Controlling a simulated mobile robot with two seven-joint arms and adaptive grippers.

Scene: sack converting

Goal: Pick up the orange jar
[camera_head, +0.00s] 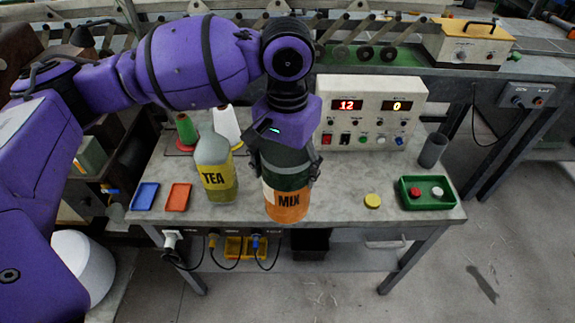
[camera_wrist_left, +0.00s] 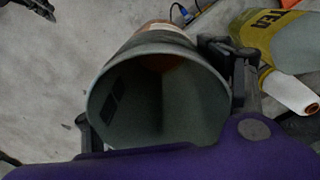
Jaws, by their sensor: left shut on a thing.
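The orange jar (camera_head: 287,203) has an orange lower part marked MIX and a dark grey-green upper part. It stands nearly upright at the front middle of the bench. My left gripper (camera_head: 287,172) comes down from above with its fingers on either side of the jar's upper part, shut on it. In the left wrist view, I look into the jar's wide open mouth (camera_wrist_left: 160,105), with a finger of the left gripper (camera_wrist_left: 165,98) at each side. Whether the jar's base touches the bench cannot be told.
Blue (camera_head: 145,196) and orange (camera_head: 178,197) trays lie farther left. A control box (camera_head: 370,112) stands behind. A yellow disc (camera_head: 372,201), a green tray (camera_head: 427,206) and a grey cup (camera_head: 432,150) are at right.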

